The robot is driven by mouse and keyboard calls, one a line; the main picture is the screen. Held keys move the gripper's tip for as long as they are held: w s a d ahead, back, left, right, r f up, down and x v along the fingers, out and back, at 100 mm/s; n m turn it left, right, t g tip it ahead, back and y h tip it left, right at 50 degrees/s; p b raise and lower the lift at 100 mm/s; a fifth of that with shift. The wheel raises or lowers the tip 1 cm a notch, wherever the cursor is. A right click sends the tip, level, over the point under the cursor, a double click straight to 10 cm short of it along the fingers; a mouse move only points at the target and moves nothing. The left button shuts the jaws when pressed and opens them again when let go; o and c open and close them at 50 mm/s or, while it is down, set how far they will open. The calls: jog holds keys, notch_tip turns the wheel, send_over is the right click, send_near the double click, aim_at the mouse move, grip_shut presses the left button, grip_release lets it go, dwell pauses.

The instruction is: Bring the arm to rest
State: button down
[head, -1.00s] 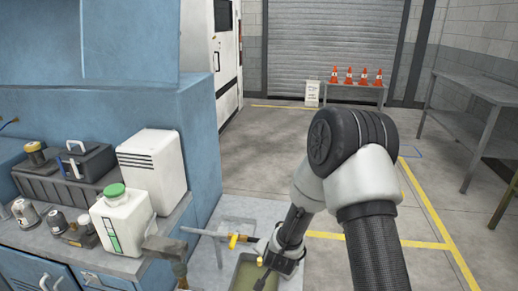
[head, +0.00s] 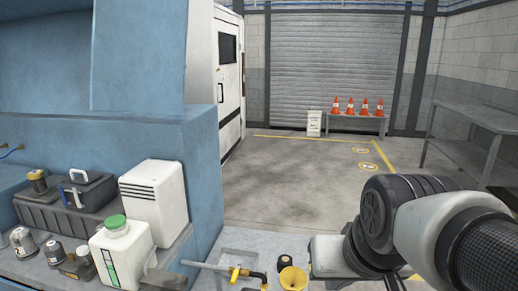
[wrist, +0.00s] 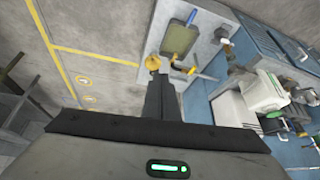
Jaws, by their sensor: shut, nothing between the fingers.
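My gripper (wrist: 163,80) shows in the wrist view as dark fingers closed together, with nothing held between them. Its tips appear near a yellow funnel (wrist: 153,62) in that picture, but I cannot tell how far apart they are in depth. In the head view my arm comes in from the lower right, bent, with a black joint and white links. My fingers cannot be made out clearly there. The yellow funnel (head: 292,279) also shows at the bottom of the head view, left of my arm.
A workbench at left holds a white jug with a green cap (head: 122,244), a white box (head: 154,202), a dark toolbox (head: 88,191) and several cans. A yellow-handled valve (head: 236,273) stands near the funnel. The floor (head: 290,190) ahead is open. A metal table (head: 478,120) stands at right.

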jog(key=s+d, duration=0.1)
jog(key=s, duration=0.3)
notch_tip(320, 180, up, 20)
jog(key=p, duration=1.9)
jog(key=shift+w+r+p, duration=0.15)
jog(key=shift+p, duration=0.15)
jog(key=shift+d, duration=0.1)
